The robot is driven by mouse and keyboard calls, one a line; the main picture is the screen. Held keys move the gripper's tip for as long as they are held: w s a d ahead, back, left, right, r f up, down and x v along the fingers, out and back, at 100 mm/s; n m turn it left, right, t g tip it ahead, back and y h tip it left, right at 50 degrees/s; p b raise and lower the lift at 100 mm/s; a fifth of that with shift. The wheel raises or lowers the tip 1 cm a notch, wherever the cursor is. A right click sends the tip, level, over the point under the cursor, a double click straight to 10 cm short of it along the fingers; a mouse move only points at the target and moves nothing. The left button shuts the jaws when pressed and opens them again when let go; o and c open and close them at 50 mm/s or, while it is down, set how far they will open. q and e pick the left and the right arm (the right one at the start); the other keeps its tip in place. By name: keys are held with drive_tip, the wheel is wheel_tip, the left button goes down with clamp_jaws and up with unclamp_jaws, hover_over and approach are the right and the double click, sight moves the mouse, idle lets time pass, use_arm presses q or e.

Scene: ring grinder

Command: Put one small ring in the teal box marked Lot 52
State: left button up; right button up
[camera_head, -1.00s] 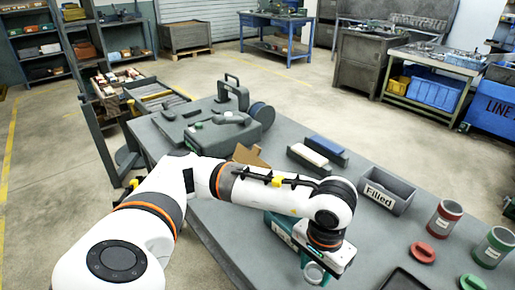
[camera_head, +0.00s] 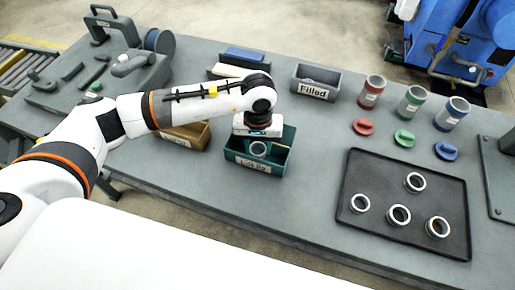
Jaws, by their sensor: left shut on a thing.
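A teal box (camera_head: 279,165) with a white label on its front stands at the middle of the bench; the label is small but seems to read Lot 52. My left gripper (camera_head: 258,147) points down over this box, shut on a small pale ring (camera_head: 258,150). The ring shows at the box's opening; I cannot tell whether it touches the inside. Several more metal rings lie on a black tray (camera_head: 360,170) at the right, one of them at its upper part (camera_head: 415,182). My right gripper is not in view.
A brown box (camera_head: 198,134) stands left of the teal box, partly behind my arm. A grey box marked Filled (camera_head: 325,80) is behind. Red (camera_head: 371,92), green (camera_head: 411,101) and blue (camera_head: 453,113) marked cups with matching lids stand right. Bench between teal box and tray is clear.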

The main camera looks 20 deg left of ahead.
sight(257, 152)
use_arm(q)
wheel_tip(257, 152, down, 3)
drive_tip(key=shift+a+f+p, duration=0.1)
drive_tip(key=shift+a+p, duration=0.05)
drive_tip(key=shift+p, duration=0.2)
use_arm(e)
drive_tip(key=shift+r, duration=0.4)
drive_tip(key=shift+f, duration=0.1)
use_arm(q)
drive_tip(key=shift+f+b, duration=0.15)
drive_tip(key=shift+b, duration=0.2)
drive_tip(key=o, duration=0.7)
drive_tip(key=shift+o, duration=1.4)
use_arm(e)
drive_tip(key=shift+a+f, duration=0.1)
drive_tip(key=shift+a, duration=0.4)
